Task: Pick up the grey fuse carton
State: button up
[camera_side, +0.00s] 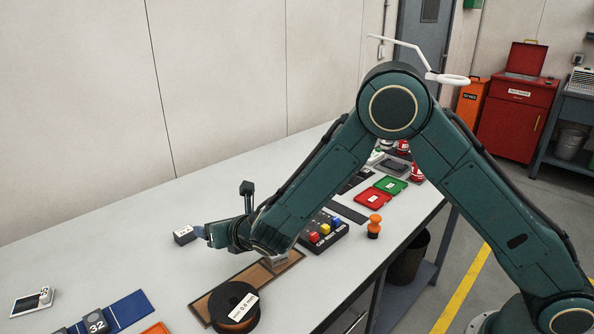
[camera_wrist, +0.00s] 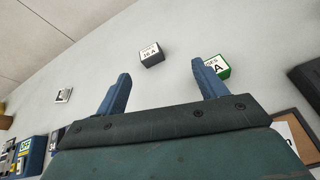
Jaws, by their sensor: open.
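The grey fuse carton (camera_wrist: 151,57) is a small dark box with a white label on top. In the wrist view it lies on the table beyond my fingertips, between the lines of the two fingers. In the side view the carton (camera_side: 183,236) sits just left of my gripper (camera_side: 203,232). My gripper (camera_wrist: 161,70) is open, its two blue fingers apart with nothing between them. A green fuse carton (camera_wrist: 222,69) stands right of the grey one, partly hidden by the right finger. I cannot make it out in the side view.
A black spool (camera_side: 234,309) lies at the front by a brown board (camera_side: 283,267). A button box (camera_side: 336,240) and an orange knobbed stamp (camera_side: 374,228) stand to the right. A blue mat (camera_side: 128,308) is at front left.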

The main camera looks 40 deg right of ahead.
aim_at(188, 235)
jog(key=a+f+n, duration=0.2)
jog(key=f+n, duration=0.1)
jog(key=shift+w+a+t+y, duration=0.2)
jog(key=shift+a+t+y, duration=0.1)
jog(key=shift+a, duration=0.05)
jog(key=shift+w+f, duration=0.1)
jog(key=shift+w, duration=0.05)
jog(key=shift+x, duration=4.15)
jog(key=shift+f, duration=0.1)
jog(key=shift+x, duration=2.55)
jog(key=c, duration=1.1)
